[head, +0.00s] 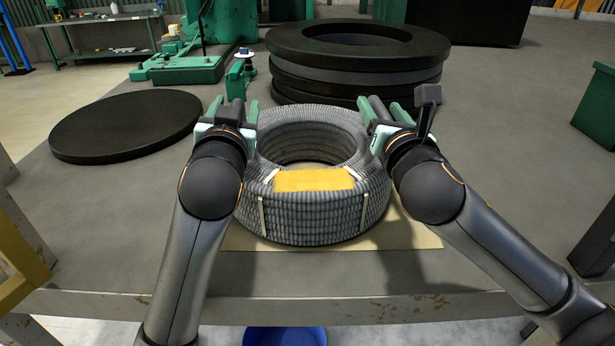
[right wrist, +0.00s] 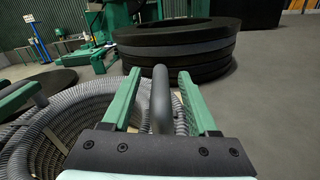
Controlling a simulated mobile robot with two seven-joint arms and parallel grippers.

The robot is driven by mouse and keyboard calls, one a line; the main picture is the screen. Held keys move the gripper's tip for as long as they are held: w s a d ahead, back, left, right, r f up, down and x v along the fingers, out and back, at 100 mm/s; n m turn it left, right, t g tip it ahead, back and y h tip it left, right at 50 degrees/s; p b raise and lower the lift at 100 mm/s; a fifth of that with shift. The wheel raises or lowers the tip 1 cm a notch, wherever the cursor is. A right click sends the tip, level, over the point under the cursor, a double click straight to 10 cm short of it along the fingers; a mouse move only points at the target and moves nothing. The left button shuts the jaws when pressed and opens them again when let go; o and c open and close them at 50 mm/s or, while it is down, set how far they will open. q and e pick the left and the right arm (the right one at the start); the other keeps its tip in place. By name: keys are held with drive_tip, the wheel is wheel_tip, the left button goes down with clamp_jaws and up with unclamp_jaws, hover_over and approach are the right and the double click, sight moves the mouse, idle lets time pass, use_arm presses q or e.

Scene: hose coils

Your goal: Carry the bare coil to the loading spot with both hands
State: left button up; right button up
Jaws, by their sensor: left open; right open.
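One coil (head: 325,205) of grey ribbed hose lies flat on a tan sheet (head: 420,238) near the table's front edge. It has a yellow label and pale straps. My left gripper (head: 233,108) is open at the coil's upper left side. My right gripper (head: 383,110) is open at its upper right side. In the right wrist view, a grey tube (right wrist: 160,100) stands between the right gripper's green fingers (right wrist: 160,98), and the coil (right wrist: 75,115) lies to their left. Whether the fingers touch it I cannot tell. No loading spot is clearly marked.
A stack of large black rings (head: 357,65) stands close behind the coil. A flat black disc (head: 125,125) lies to the left. A green machine (head: 185,70) stands behind.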

use_arm(q)
drive_tip(key=s+d, duration=0.1)
drive_tip(key=s, duration=1.1)
use_arm(e)
drive_tip(key=s+d, duration=0.1)
drive_tip(key=s, duration=1.1)
use_arm(q)
drive_tip(key=shift+d, duration=0.1)
use_arm(e)
drive_tip(key=shift+d, duration=0.15)
